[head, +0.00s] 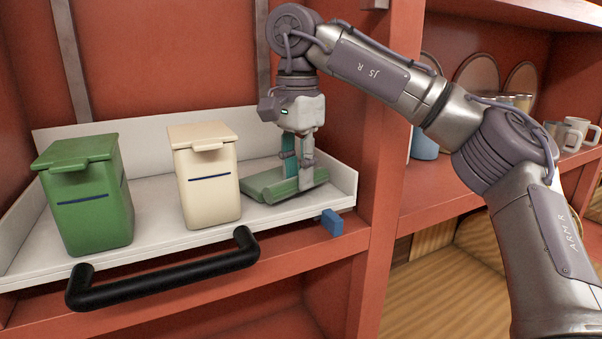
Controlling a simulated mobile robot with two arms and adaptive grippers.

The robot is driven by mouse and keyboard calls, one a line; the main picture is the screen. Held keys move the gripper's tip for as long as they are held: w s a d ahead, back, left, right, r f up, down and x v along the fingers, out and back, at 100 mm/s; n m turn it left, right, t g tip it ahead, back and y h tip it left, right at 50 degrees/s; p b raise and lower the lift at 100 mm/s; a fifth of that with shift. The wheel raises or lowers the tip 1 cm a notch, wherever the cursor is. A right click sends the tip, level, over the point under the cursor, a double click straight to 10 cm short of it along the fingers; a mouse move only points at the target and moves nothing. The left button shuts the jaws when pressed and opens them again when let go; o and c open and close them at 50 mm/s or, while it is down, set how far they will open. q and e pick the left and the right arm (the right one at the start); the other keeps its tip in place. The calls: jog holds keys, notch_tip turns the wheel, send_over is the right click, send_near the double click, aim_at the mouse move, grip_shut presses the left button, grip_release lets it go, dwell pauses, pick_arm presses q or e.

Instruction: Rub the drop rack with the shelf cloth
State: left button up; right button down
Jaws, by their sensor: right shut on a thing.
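The drop rack (157,237) is a white tray with raised back and side walls and a black bar handle (165,275) across its front. My right gripper (297,177) points down over the right end of the rack. It is shut on the shelf cloth (270,187), a green folded piece that lies at the rack floor beside the cream canister. The fingers hide part of the cloth. My left gripper is not in view.
A green lidded canister (90,200) and a cream lidded canister (207,180) stand on the rack, left of the gripper. A blue block (331,222) sits at the rack's front right corner. Mugs (574,133) and plates stand on the right shelf.

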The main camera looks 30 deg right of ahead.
aim_at(280, 171)
jog(key=shift+w+d+f, duration=0.1)
jog(key=shift+w+f, duration=0.05)
jog(key=shift+w, duration=1.75)
jog(key=shift+w+d+f, duration=0.1)
jog(key=shift+w, duration=1.8)
jog(key=shift+s+r, duration=0.1)
jog(key=shift+r, duration=0.05)
jog(key=shift+s, duration=0.8)
jog(key=shift+s+a+f+b, duration=0.15)
jog(key=shift+s+b, duration=0.1)
jog(key=shift+s, duration=0.85)
jog(key=shift+s+a+f+b, duration=0.1)
jog(key=shift+s+b, duration=0.1)
jog(key=shift+s, duration=0.85)
jog(key=shift+s+r+p, duration=0.15)
jog(key=shift+s, duration=1.35)
jog(key=shift+s+r+p, duration=0.1)
jog(key=shift+s+p, duration=0.05)
jog(key=shift+s, duration=1.35)
jog(key=shift+w, duration=0.1)
jog(key=shift+a, duration=0.1)
